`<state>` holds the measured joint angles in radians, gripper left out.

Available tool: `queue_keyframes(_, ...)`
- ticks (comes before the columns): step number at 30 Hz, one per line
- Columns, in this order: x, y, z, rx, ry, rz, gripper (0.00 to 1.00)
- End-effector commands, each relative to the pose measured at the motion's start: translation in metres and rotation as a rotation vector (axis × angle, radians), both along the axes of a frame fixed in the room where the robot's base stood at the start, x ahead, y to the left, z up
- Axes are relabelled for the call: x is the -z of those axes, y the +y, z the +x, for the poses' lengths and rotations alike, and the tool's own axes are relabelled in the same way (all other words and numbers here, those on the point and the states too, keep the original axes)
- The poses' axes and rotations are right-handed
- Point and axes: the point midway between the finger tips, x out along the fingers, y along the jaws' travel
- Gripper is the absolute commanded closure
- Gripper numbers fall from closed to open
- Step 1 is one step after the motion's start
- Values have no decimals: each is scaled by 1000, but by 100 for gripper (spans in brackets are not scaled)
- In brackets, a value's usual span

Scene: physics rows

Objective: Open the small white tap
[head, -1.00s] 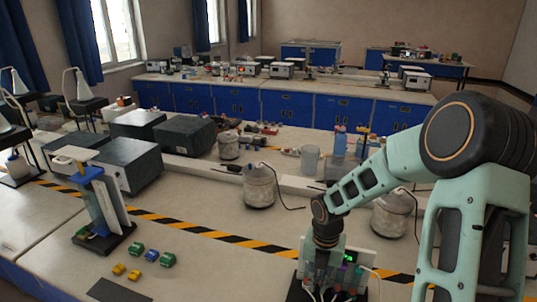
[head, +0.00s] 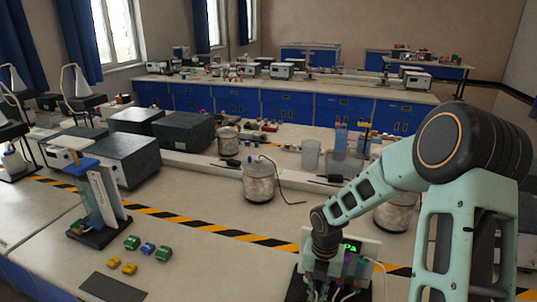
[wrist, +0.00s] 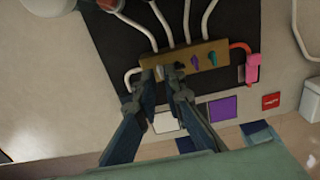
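A brass-coloured manifold bar (wrist: 213,53) with small taps lies on a black base in the wrist view. A teal tap (wrist: 195,61) and a purple tap (wrist: 212,58) show on its right part. A small pale tap (wrist: 160,73) appears at its left part, between my fingertips; its outline is partly hidden. My gripper (wrist: 163,77) has its two fingers apart, one on each side of that pale piece. I cannot tell whether either finger touches it. In the head view my gripper (head: 318,272) is low at the manifold, mostly hidden by my arm.
Several white hoses (wrist: 186,18) run from the manifold. A pink clip (wrist: 252,68) sits on a red tube at its right. White (wrist: 166,121) and purple (wrist: 222,108) squares lie beside the base. A green-lit display (head: 352,247) stands close behind my gripper. Free bench (head: 190,260) lies to the left.

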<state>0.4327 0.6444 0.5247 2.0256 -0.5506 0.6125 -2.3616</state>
Motion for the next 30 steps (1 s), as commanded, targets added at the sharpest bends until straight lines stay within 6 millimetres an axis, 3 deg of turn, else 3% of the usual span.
queue_keyframes(30,4,0,0,0,0,0,91)
